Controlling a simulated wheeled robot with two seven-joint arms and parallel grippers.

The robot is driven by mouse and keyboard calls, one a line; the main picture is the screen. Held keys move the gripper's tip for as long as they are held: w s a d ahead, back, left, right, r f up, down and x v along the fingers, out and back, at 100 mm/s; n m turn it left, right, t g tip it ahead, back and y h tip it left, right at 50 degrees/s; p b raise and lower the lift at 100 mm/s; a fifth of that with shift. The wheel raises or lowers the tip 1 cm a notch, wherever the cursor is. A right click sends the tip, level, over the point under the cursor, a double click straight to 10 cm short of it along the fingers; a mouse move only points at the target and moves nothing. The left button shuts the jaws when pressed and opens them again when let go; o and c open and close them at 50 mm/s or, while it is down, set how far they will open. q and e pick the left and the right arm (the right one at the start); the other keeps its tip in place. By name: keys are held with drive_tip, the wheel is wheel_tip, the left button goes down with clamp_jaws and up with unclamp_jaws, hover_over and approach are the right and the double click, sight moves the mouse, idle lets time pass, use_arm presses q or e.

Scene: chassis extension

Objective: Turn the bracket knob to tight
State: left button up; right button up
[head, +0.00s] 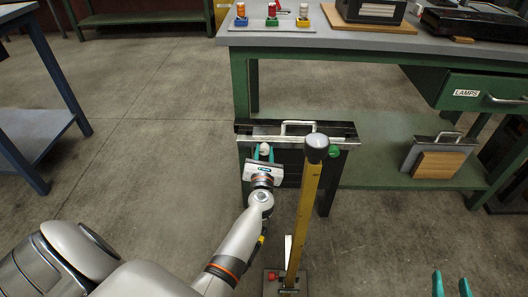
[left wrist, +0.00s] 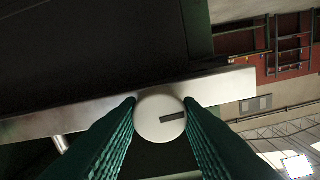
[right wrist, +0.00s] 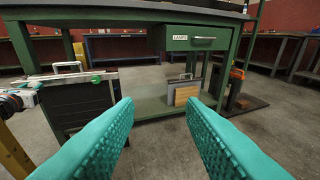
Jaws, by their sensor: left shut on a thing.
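A round white knob (left wrist: 153,128) with a dark slot mark sits at the edge of a pale metal bar (left wrist: 70,112) in the left wrist view. The mark runs from the knob's middle to the right, nearly level. My left gripper (left wrist: 160,104) is shut on this knob, one teal finger on each side. The head view shows the left gripper (head: 264,155) at the left end of the metal bracket (head: 290,139), which has a raised handle. A green knob (head: 334,151) is at the bracket's right end. My right gripper (right wrist: 162,108) is open and empty, away from the bracket.
The green workbench (head: 400,45) has a lower shelf (head: 385,170) and a drawer labelled LAMPS (head: 470,95). A handled panel (head: 437,155) leans on the shelf. Floor to the left is clear.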

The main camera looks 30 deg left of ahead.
use_arm(q)
drive_tip(key=m+p, duration=0.2)
drive_tip(key=m, duration=0.3)
drive_tip(key=shift+p, duration=0.3)
drive_tip(key=m+p, duration=0.2)
drive_tip(key=m, duration=0.3)
drive_tip(key=m+p, duration=0.2)
drive_tip(key=m, duration=0.1)
drive_tip(key=shift+d+m, duration=0.1)
drive_tip(key=shift+m, duration=0.3)
drive_tip(key=shift+f+m+p, duration=0.15)
drive_tip(key=shift+m+p, duration=0.15)
drive_tip(key=shift+m, duration=0.7)
use_arm(e)
drive_tip(key=s+d+f+g+h, duration=0.3)
drive_tip(key=s+d+f+g, duration=0.2)
drive_tip(key=s+f+g, duration=0.6)
drive_tip(key=shift+s+d+f+m+g, duration=0.15)
drive_tip(key=shift+s+f+m+g, duration=0.25)
drive_tip(key=shift+s, duration=0.7)
use_arm(q)
drive_tip(key=o, duration=1)
drive_tip(key=shift+c, duration=0.2)
